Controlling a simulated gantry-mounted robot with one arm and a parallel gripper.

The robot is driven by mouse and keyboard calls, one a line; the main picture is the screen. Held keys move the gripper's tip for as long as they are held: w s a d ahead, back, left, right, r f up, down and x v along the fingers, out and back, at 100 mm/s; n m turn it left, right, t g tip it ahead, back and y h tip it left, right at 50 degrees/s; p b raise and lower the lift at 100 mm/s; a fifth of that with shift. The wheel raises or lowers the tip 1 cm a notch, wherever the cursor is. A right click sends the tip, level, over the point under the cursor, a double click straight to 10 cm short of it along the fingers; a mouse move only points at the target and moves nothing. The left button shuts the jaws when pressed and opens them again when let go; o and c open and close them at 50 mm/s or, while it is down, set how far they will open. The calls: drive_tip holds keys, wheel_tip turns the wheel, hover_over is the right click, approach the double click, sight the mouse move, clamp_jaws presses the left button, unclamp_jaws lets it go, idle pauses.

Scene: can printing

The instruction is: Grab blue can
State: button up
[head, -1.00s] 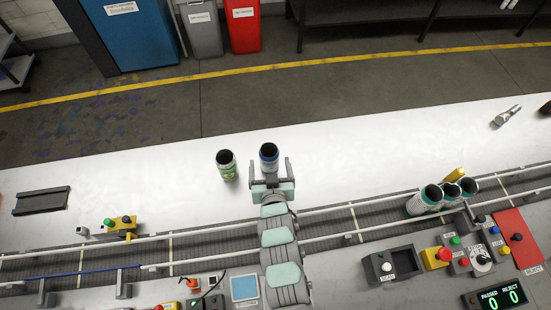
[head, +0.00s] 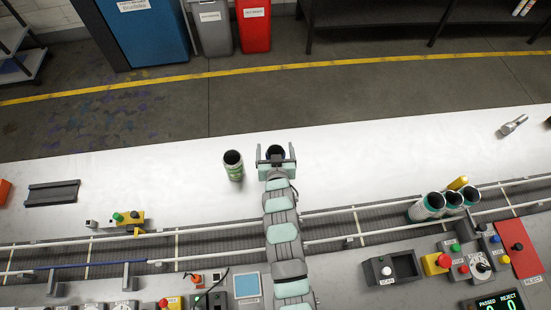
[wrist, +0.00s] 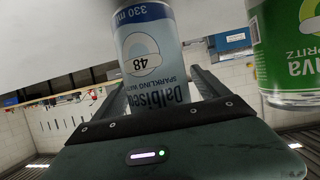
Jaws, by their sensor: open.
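The blue can (head: 275,152) stands on the white table in the head view, mostly hidden behind my gripper. In the wrist view the blue can (wrist: 150,55), pale blue and white with printed lettering, stands between the fingers. My gripper (head: 276,156) is open around it, one finger on each side. In the wrist view the gripper (wrist: 157,85) shows a gap beside the can. A green can (head: 233,166) stands upright just to the left; it also shows at the right of the wrist view (wrist: 288,50).
A conveyor (head: 350,223) with rails runs across the front, with several teal and white cans (head: 430,205) on its right part. A dark tray (head: 52,193) lies at the left. A metal cylinder (head: 513,125) lies at the far right. The table between is clear.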

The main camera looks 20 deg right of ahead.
drive_tip(key=shift+c, duration=0.6)
drive_tip(key=c, duration=1.3)
drive_tip(key=shift+r, duration=0.1)
